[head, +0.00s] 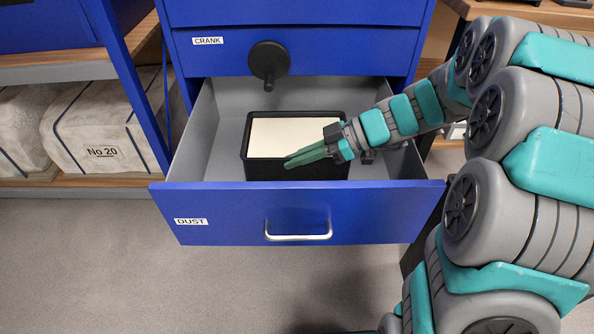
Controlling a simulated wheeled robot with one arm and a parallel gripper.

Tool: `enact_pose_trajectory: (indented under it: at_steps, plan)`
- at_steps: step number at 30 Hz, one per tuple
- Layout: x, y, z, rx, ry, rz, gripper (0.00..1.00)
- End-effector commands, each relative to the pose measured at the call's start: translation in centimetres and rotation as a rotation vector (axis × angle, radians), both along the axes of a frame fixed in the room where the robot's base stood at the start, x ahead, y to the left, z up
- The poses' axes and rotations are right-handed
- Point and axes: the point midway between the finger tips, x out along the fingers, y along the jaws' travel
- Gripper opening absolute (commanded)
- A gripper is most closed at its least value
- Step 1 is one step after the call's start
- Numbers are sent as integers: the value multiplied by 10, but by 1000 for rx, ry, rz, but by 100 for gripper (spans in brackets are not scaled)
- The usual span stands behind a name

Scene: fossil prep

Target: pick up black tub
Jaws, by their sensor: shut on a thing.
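The black tub (262,171) sits inside the open blue drawer (363,205) labelled DUST. It is rectangular with a dark rim, and a flat cream surface (280,133) fills its top. My gripper (288,161) reaches in from the right, over the tub's near right part. Its green fingers lie close together across the near rim and are shut on the tub. The exact contact is hard to see. The tub's lower part is hidden behind the drawer front.
Above is a closed blue drawer labelled CRANK (220,41) with a black crank knob (268,60) overhanging the open drawer. Wrapped blocks (95,130) lie on a shelf at left. The drawer has bare floor left of the tub. Grey floor (130,270) in front is clear.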

Motion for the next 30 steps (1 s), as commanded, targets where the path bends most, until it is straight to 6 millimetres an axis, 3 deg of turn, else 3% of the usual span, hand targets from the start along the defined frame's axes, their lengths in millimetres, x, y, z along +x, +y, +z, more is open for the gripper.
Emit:
enact_pose_trajectory:
  at_steps: [6, 15, 21, 30]
  plan:
    - [46, -1, 22, 0, -6, 0, 0]
    - [91, -3, 46, 1, -3, 1, 0]
    - [108, -4, 56, 0, -4, -1, 0]
    - [113, -4, 59, 1, -1, -1, 0]
